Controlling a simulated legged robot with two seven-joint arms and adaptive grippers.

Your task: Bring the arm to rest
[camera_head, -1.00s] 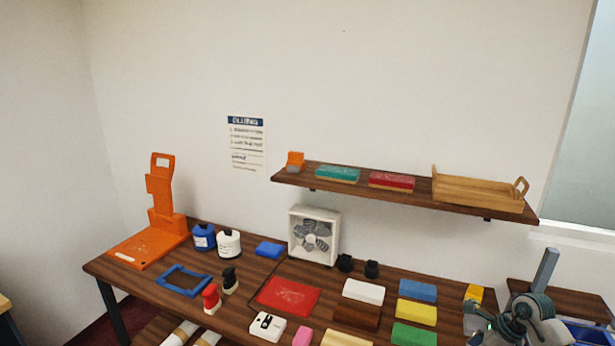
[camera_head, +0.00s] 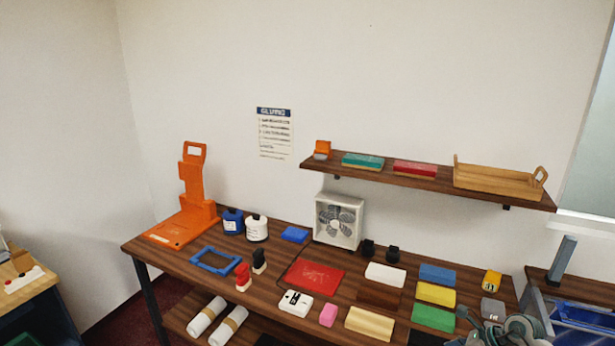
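Part of my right arm (camera_head: 510,331) shows at the bottom right corner, low in front of the counter's right end. Its gripper fingers cannot be made out, and I cannot tell whether it holds anything. My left arm and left gripper are not in view. The wooden counter (camera_head: 262,262) stands against the wall. It carries an orange press-like stand (camera_head: 193,200), a red pad (camera_head: 312,277), a blue frame (camera_head: 215,261) and several coloured blocks, among them a yellow one (camera_head: 436,293) and a green one (camera_head: 433,318).
A wall shelf (camera_head: 400,179) holds a wooden tray (camera_head: 497,178) and small blocks. A white fan (camera_head: 339,220) and two bottles (camera_head: 257,228) stand at the counter's back. A blue bin (camera_head: 580,315) is at the right. White rolls (camera_head: 206,317) lie on the lower shelf.

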